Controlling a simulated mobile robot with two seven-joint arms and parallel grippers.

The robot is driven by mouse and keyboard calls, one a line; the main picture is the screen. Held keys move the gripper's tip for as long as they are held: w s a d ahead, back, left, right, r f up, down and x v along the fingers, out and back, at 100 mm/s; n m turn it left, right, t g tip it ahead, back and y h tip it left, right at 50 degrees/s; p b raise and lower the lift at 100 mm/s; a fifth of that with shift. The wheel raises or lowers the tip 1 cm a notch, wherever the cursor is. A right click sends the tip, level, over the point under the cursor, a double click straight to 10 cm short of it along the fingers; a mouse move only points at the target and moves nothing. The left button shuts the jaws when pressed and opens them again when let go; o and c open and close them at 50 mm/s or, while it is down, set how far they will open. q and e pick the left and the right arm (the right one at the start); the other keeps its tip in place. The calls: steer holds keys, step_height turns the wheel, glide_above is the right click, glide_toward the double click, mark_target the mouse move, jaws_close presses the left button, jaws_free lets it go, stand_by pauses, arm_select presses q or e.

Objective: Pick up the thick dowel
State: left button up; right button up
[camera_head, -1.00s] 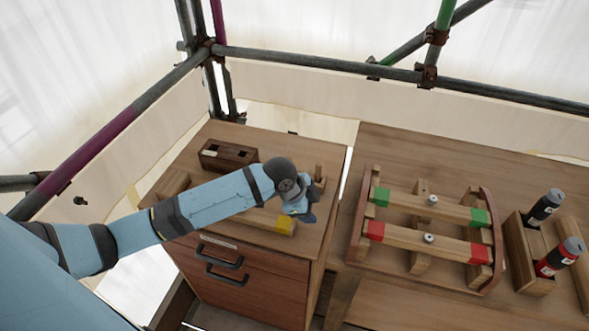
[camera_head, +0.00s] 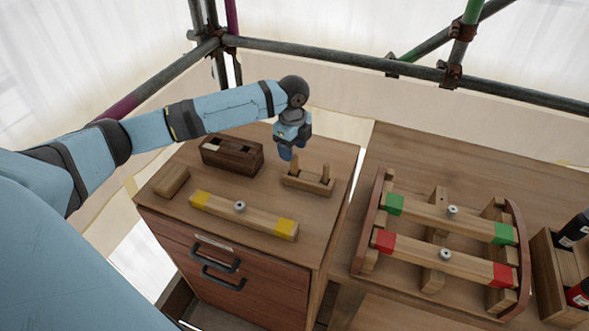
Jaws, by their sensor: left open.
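A small wooden stand (camera_head: 306,183) on the drawer cabinet holds two upright dowels. The left dowel (camera_head: 296,170) and the right dowel (camera_head: 325,173) are short and pale brown; at this size I cannot tell which is the thick one. My left gripper (camera_head: 286,153) is open, pointing down just behind and left of the left dowel. Its fingers look empty and apart from the dowels, though its exact height is hard to judge. My right gripper is out of view.
On the cabinet are a dark slotted box (camera_head: 232,156), a wooden block (camera_head: 171,181) and a yellow-ended beam (camera_head: 243,215). The workbench (camera_head: 415,150) to the right bears a rack (camera_head: 372,225) with green-ended and red-ended beams. Scaffold poles (camera_head: 350,58) run behind.

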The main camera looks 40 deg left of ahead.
mark_target(294, 165)
arm_select(q)
steer(key=f, duration=0.6)
steer(key=shift+s+d+f, duration=0.15)
steer(key=shift+d+f, duration=0.1)
steer(key=shift+d, duration=0.1)
steer(key=shift+r, duration=0.1)
jaws_close()
